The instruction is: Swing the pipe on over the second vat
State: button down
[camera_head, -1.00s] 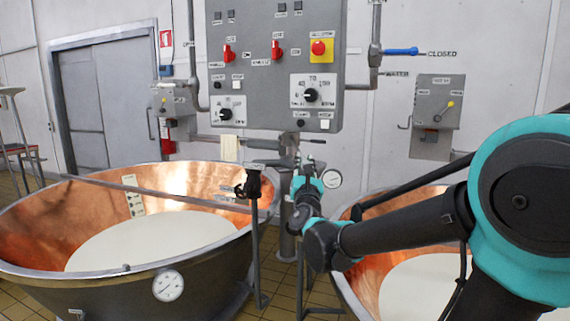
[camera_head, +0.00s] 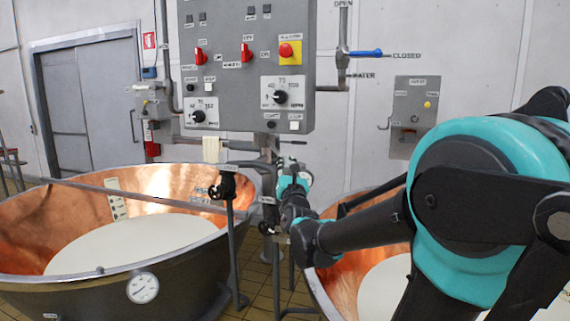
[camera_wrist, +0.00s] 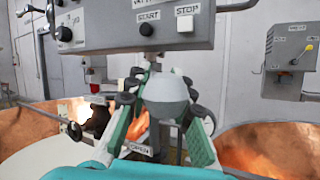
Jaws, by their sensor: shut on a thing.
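A grey upright pipe (camera_head: 267,165) with short side arms stands between the two vats, below the control panel. My gripper (camera_head: 290,185) is beside it, small and partly hidden by its own wrist. In the wrist view my gripper (camera_wrist: 163,105) has its teal and black fingers closed about a rounded grey part (camera_wrist: 168,90), which I take to be part of the pipe. The exact contact is hard to see. The left copper vat (camera_head: 80,205) holds pale liquid. The right copper vat (camera_head: 345,275) also holds pale liquid and is largely hidden by my arm.
The control panel (camera_head: 240,50) hangs close above and behind my gripper. A dark stand (camera_head: 230,240) rises by the left vat's right rim, and a bar (camera_head: 130,192) crosses that vat. A blue lever (camera_head: 365,53) and a grey wall box (camera_head: 408,115) are further right.

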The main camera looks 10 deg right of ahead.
jog(key=c, duration=1.4)
grip_release()
jog(key=shift+r, duration=0.1)
jog(key=shift+o, duration=0.2)
jog(key=v, duration=1.2)
